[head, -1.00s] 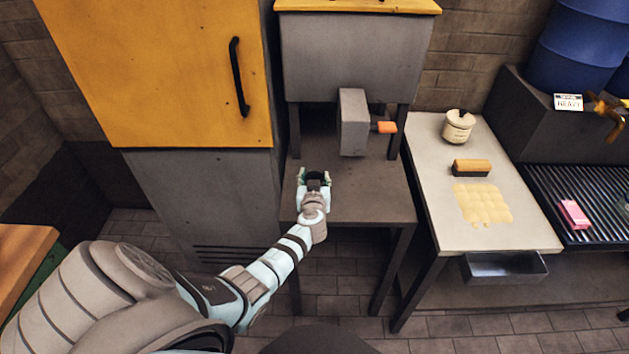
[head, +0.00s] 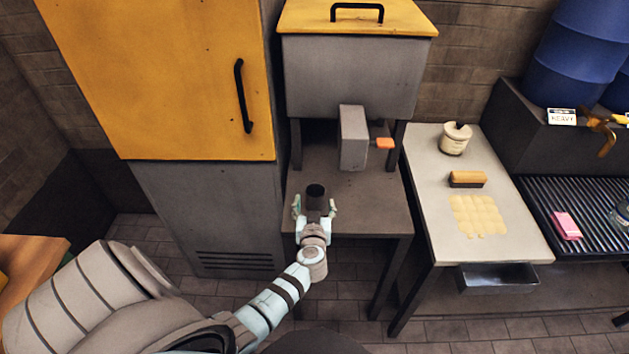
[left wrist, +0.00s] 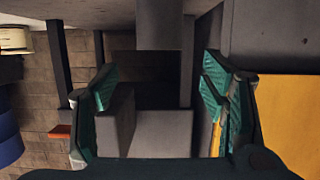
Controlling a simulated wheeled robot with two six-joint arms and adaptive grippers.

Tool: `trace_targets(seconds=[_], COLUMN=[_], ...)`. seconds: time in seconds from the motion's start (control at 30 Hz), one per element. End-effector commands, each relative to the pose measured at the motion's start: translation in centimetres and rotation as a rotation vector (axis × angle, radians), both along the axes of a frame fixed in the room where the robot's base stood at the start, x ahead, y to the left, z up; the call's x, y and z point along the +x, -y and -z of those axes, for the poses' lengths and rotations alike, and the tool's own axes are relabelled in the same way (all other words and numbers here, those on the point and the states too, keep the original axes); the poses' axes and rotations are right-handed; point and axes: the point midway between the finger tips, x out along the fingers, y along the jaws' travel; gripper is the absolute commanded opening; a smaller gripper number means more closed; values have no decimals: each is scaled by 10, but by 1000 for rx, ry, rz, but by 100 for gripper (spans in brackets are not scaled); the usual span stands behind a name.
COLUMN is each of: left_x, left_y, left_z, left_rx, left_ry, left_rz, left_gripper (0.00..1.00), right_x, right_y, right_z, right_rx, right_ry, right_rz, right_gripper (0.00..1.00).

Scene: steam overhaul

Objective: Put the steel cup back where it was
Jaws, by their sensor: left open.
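The steel cup (head: 316,193) stands upright on the dark stand (head: 365,205), below and a little left of the grey spout block. Its dark open mouth shows. My left gripper (head: 315,209) is open at the near side of the cup, with one finger to each side and a gap to the cup's wall. In the left wrist view, which looks upside down, a grey shape that seems to be the cup (left wrist: 160,25) hangs in at the top, between the lines of the open fingers (left wrist: 158,85). My right gripper is not in view.
The spout block (head: 353,137) with an orange lever (head: 384,143) is just behind the cup. A tall yellow and grey cabinet (head: 205,190) borders the stand on the left. A light table (head: 430,190) with a jar (head: 456,138) and brush (head: 467,179) stands right.

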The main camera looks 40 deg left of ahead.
Motion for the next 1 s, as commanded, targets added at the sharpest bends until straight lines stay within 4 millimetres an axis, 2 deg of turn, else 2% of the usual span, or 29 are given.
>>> trace_targets(seconds=[0.03, 0.2, 0.5, 0.57, 0.67, 0.77, 0.8, 0.83, 0.87, 0.9, 1.0], left_x=[-9, -29, -31, -35, -54, -117, -154, -185, -218, -263, -361], left_y=[7, 21, 23, 25, 44, 87, 101, 108, 114, 118, 116], left_z=[-10, -13, -10, -2, 41, 136, 174, 200, 223, 249, 286], left_rx=[-3, -1, 4, 19, 50, -15, -66, -106, -145, -191, -268], left_ry=[0, 0, 0, -3, -44, -247, -363, -456, -550, -674, -940], left_rz=[-1, 0, 4, 28, 167, 416, 491, 532, 562, 583, 586], left_gripper=[67, 67, 67, 67, 67, 67, 67, 67, 67, 67, 67], right_x=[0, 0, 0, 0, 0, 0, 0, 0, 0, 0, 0], right_y=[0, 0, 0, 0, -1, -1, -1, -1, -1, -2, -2], right_z=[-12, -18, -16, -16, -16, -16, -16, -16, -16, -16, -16], right_rx=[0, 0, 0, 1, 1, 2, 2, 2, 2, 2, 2], right_ry=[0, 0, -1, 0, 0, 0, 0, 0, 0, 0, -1], right_rz=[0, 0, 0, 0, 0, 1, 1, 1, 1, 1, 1], right_gripper=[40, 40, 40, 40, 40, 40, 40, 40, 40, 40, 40])
